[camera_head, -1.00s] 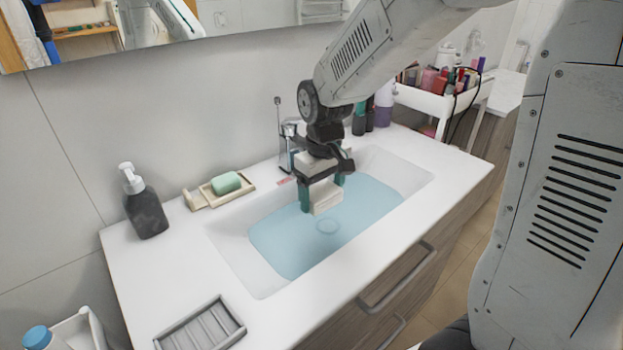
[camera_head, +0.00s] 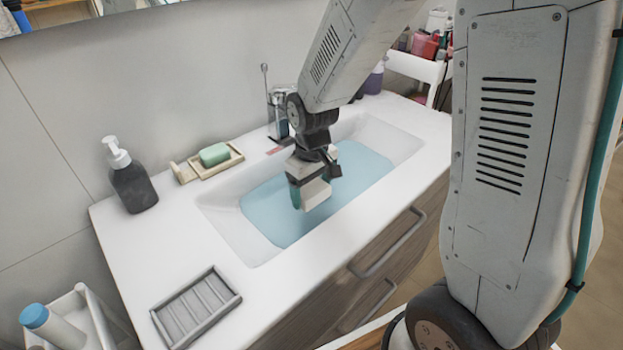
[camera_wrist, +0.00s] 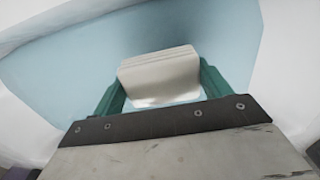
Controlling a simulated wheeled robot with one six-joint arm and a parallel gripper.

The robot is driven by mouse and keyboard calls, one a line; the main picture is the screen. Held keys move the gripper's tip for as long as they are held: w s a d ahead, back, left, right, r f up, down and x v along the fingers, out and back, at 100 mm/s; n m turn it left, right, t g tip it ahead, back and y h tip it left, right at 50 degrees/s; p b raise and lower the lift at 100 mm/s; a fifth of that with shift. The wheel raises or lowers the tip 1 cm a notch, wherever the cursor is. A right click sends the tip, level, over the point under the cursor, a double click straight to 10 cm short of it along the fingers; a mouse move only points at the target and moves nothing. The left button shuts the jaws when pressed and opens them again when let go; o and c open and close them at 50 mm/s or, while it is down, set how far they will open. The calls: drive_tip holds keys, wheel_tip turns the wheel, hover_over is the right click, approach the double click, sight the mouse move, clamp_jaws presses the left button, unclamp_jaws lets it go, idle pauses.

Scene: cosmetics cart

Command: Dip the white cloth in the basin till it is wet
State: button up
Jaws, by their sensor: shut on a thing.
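The white cloth (camera_head: 315,194) is a folded, off-white block held in my gripper (camera_head: 313,186). In the wrist view the cloth (camera_wrist: 160,78) sits between the two green fingers of my gripper (camera_wrist: 160,85), which are shut on it. The basin (camera_head: 230,222) is a white sink set in the counter, with pale blue water (camera_head: 268,212) in it. The cloth is over the water, inside the basin's rim. I cannot tell whether its lower edge touches the water.
A tap (camera_head: 278,112) stands behind the basin. A green soap bar (camera_head: 214,154) in a wooden dish and a dark pump bottle (camera_head: 133,182) are at the left. A grey ribbed tray (camera_head: 196,305) lies at the front left. A white cart (camera_head: 415,68) stands at the back right.

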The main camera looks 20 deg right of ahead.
sight(312, 188)
drive_tip(key=shift+f, duration=3.4)
drive_tip(key=shift+r, duration=0.1)
drive_tip(key=shift+r, duration=6.95)
